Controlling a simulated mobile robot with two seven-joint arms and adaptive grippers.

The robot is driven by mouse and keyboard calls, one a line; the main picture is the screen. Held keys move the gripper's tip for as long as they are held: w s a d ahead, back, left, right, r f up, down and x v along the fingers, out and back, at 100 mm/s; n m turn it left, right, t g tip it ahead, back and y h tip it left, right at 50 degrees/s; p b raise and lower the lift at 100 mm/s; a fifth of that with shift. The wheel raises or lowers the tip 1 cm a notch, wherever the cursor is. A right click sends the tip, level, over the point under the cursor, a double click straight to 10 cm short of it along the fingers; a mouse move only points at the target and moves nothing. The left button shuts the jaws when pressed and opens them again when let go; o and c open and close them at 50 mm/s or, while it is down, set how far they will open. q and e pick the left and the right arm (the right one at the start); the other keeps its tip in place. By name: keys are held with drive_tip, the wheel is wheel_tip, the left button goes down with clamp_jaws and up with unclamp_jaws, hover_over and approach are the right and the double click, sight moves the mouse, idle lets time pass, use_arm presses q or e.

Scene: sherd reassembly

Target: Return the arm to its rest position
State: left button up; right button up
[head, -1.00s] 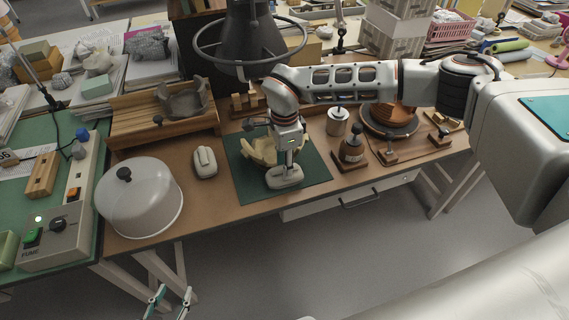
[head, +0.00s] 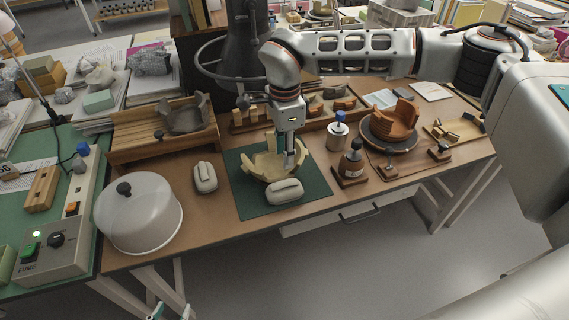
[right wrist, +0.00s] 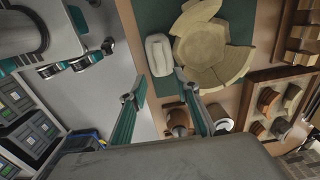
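My right gripper (head: 290,158) hangs over the green mat (head: 240,203) with its fingers pointing down. In the right wrist view its teal fingers (right wrist: 156,88) are apart with nothing between them. A pale bowl of joined sherds (head: 262,167) with an uneven rim sits on the mat, partly hidden by the gripper; it also shows in the right wrist view (right wrist: 215,55). A white padded block (head: 285,191) lies at the bowl's near side. My left gripper (head: 171,312) is at the bottom edge, mostly cut off, its tips apart.
A clear dome (head: 140,215) and another white block (head: 205,177) stand left of the mat. Brown bottle (head: 352,165), white jar (head: 337,135) and a turntable with terracotta sherds (head: 393,125) stand right. A dark fume hood (head: 243,55) hangs behind the wrist.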

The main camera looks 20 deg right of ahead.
drive_tip(key=s+a+f+m+g+y, duration=0.15)
drive_tip(key=s+a+y, duration=0.25)
drive_tip(key=s+a, duration=0.55)
drive_tip(key=s+a+f+g+y, duration=0.1)
drive_tip(key=s+a+g+y, duration=0.35)
drive_tip(key=a, duration=0.85)
drive_tip(key=s+a+r+m+t+y, duration=0.3)
drive_tip(key=s+a+r+m+y, duration=0.1)
drive_tip(key=a+r+m+y, duration=0.55)
drive_tip(key=w+d+m+t+y, duration=0.2)
drive_tip(key=w+d+m+t, duration=0.6)
drive_tip(key=m+t, duration=0.65)
drive_tip(key=w+d+f+m+t+h, duration=0.3)
drive_tip(key=d+f+m+t+h, duration=0.1)
drive_tip(key=d+f+m+h, duration=0.75)
drive_tip(key=s+d+f+m+g+h, duration=0.2)
drive_tip(key=s+d+f+m, duration=0.4)
drive_tip(key=f, duration=0.5)
drive_tip(key=s+d+f+m+g+h, duration=0.2)
drive_tip(key=s+d+f+m+h, duration=0.1)
drive_tip(key=s+d+f+m, duration=0.4)
drive_tip(key=s+d+f, duration=0.1)
drive_tip(key=d+f, duration=0.2)
drive_tip(key=f, duration=0.1)
drive_tip(key=shift+s+g+h, duration=0.35)
drive_tip(key=shift+s, duration=0.05)
